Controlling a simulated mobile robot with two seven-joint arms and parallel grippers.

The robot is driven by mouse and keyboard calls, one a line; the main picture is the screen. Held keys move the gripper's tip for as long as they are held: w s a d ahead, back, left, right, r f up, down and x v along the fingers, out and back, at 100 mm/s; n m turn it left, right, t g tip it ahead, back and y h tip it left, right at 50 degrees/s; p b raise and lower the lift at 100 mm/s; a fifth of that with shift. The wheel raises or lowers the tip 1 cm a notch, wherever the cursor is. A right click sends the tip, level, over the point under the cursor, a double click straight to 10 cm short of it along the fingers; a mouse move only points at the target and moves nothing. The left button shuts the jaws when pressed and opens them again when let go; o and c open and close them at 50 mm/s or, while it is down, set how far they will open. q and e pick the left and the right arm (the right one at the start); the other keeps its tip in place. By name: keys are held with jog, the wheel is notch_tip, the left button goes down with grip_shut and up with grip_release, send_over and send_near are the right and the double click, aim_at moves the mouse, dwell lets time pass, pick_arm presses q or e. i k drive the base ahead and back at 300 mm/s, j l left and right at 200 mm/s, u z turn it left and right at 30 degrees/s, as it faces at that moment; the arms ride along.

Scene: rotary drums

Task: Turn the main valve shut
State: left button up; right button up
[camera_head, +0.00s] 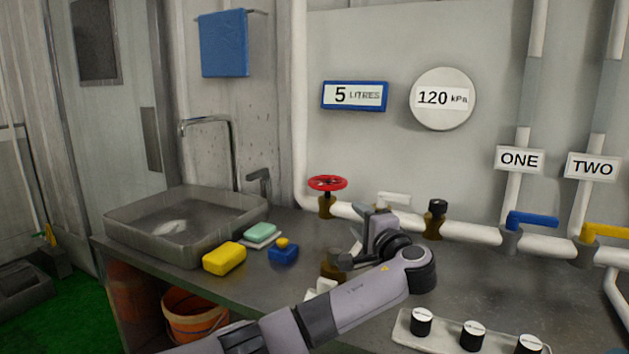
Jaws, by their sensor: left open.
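A red handwheel valve (327,184) on a brass body stands on the white pipe at the wall. Which valve is the main one is not labelled. Further right on the pipe are a white handle (393,198), a black-knobbed valve (437,207), a blue lever (532,219) under the sign ONE and a yellow lever (604,231) under the sign TWO. My left gripper (362,240) is open over the counter, in front of the pipe and to the right of and below the red wheel. Its fingers are partly hidden by my wrist. My right gripper is out of view.
A sink (185,225) with a tap stands at left. A yellow sponge (224,258), green soap (260,232) and a small blue item (283,253) lie on the counter. Black knobs (472,336) sit on a panel at front right.

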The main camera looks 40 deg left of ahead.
aim_at(325, 183)
jog(key=i+j, duration=0.1)
jog(key=j, duration=0.2)
jog(key=i+j, duration=0.15)
jog(key=j, duration=0.2)
jog(key=i+j, duration=0.1)
jog(key=j, duration=0.2)
jog(key=i+j, duration=0.1)
jog(key=j, duration=0.2)
